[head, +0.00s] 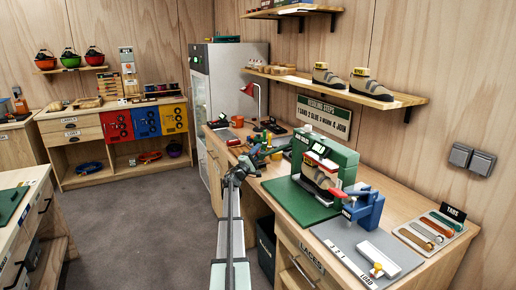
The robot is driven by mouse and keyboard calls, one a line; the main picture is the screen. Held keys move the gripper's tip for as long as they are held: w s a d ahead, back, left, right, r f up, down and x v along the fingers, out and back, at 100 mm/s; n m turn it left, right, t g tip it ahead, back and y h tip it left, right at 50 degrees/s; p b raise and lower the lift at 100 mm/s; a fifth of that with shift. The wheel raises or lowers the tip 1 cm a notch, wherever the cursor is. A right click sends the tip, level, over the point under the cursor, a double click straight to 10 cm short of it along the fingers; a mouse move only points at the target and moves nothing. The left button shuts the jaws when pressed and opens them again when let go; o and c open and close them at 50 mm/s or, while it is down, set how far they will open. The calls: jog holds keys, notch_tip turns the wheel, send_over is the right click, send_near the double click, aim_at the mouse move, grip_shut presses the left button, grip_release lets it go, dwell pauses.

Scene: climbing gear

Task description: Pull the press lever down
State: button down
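A dark green press (343,160) with a white label stands on a green base plate (298,204) on the right-hand workbench. A shoe (319,176) sits in it, below a red and white part.
Right of the press are a blue fixture (364,209), a grey plate (372,257) and a tray of tabs (432,229). Small tools (258,152) crowd the bench behind my gripper. A shelf with shoes (340,88) hangs above. Open floor (140,220) lies left of my arm.

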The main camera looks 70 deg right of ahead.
jog(key=shift+s+f, duration=0.1)
jog(key=shift+f, duration=0.3)
jog(key=c, duration=0.9)
grip_release()
jog(key=v, duration=1.3)
jog(key=shift+a, duration=0.3)
